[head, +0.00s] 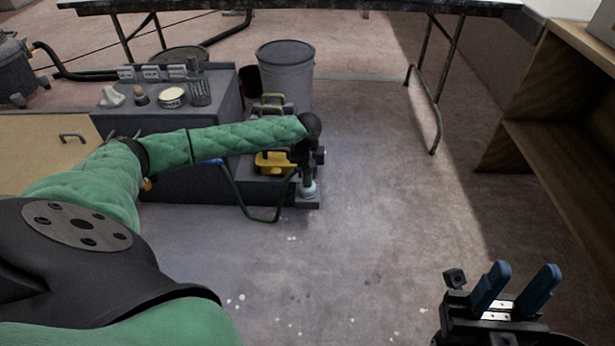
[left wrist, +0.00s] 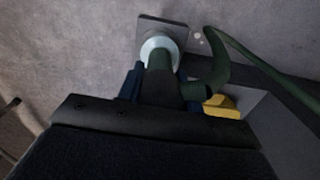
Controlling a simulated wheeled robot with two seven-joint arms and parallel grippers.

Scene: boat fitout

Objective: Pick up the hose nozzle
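The hose nozzle (head: 308,180) is dark green with a pale blue-grey end. It stands upright at the end of a grey plate (head: 309,203), with a green hose looping from it. My left gripper (head: 307,160) is down over the nozzle. In the left wrist view the nozzle (left wrist: 160,62) lies between my two blue fingers, its pale end against the plate (left wrist: 148,24). I cannot tell whether the fingers press on it. My right gripper (head: 515,290) is at the lower right, fingers apart and empty, far from the nozzle.
A yellow object (head: 273,163) sits beside the nozzle. A grey bench (head: 226,107) holds small items behind my left arm. A grey bucket (head: 287,75) stands behind. A wooden shelf (head: 560,135) is at the right. The floor in the middle is clear.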

